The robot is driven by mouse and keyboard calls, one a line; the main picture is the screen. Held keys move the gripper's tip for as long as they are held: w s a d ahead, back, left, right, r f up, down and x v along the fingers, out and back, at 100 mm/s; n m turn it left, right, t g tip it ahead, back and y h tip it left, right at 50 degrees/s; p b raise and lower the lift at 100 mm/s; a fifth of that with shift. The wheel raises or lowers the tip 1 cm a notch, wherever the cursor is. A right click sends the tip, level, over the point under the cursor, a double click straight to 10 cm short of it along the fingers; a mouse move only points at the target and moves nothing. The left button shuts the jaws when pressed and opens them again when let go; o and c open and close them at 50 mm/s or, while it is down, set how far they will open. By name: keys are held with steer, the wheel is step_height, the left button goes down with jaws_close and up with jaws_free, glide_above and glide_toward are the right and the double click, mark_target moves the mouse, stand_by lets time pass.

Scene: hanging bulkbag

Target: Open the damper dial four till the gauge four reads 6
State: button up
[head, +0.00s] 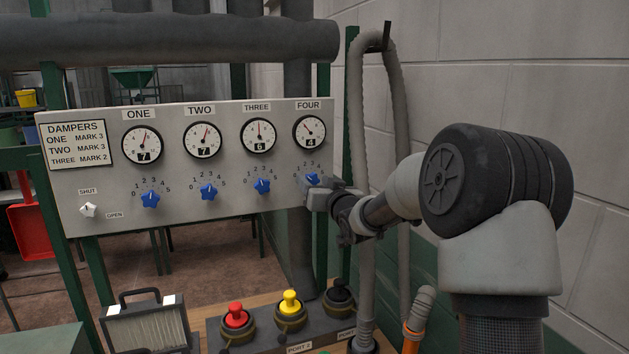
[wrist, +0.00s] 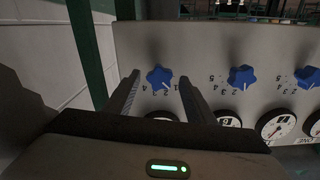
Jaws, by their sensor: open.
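The damper dial four (head: 313,180) is a blue star-shaped knob on the grey panel, under the gauge four (head: 309,131). The gauge window shows 4. In the wrist view, which is upside down, the dial four (wrist: 159,77) lies between my two fingertips. Its white mark points to about 1 to 2 on the scale. My gripper (head: 311,193) is open at the dial, with a finger on either side. I cannot tell whether a finger touches it. In the wrist view my gripper body partly hides the gauge four.
Dials one (head: 151,198), two (head: 209,191) and three (head: 262,186) stand left; their gauges show 7, 7 and 6. A placard (head: 76,145) lists damper marks. A shut/open switch (head: 88,210) is lower left. A grey hose (head: 362,110) hangs right of the panel. Push buttons (head: 290,302) stand below.

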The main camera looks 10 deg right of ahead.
steer(key=shift+w, duration=0.4)
steer(key=c, duration=1)
steer(key=shift+c, duration=0.2)
steer(key=shift+m, duration=2.8)
steer(key=o, duration=1)
